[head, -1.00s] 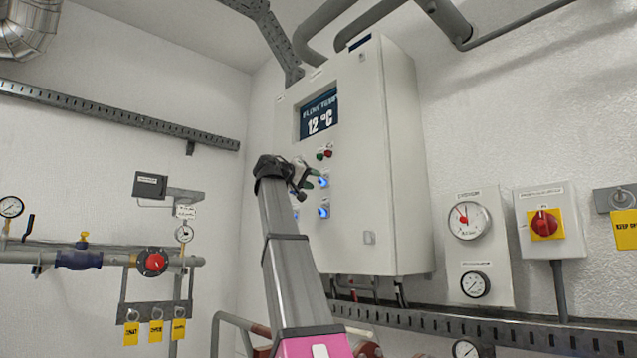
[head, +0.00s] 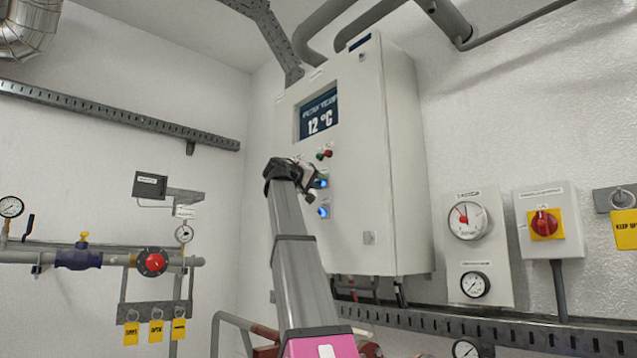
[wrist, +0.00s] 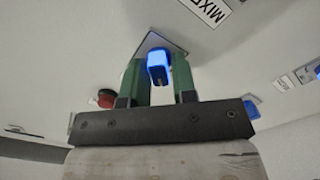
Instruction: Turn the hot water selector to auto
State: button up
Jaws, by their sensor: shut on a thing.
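A blue-lit selector knob (wrist: 158,66) on a square plate sits between the green fingers of my gripper (wrist: 158,78) in the wrist view. The fingers are shut on it from both sides. In the head view my gripper (head: 314,180) is at the white control cabinet's front (head: 350,200), over an upper blue-lit selector. Another blue-lit selector (head: 323,212) shows just below. A label by the held knob begins "MIX"; I cannot read the rest, nor tell the knob's exact setting.
A red and a green button or lamp (head: 324,154) sit above the selectors, under a display (head: 319,113) reading 12 °C. A red button (wrist: 106,97) and another blue selector (wrist: 250,108) flank my gripper in the wrist view. A red-yellow switch (head: 545,224) is on the right wall.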

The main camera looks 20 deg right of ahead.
jog(key=shift+m, duration=0.3)
jog(key=m, duration=0.8)
jog(key=shift+s+m, duration=0.15)
jog(key=shift+m, duration=0.25)
jog(key=shift+s+d+m, duration=0.1)
jog(key=shift+s+m, duration=0.05)
jog(key=shift+m, duration=4.05)
jog(key=o, duration=0.7)
jog(key=shift+o, duration=0.2)
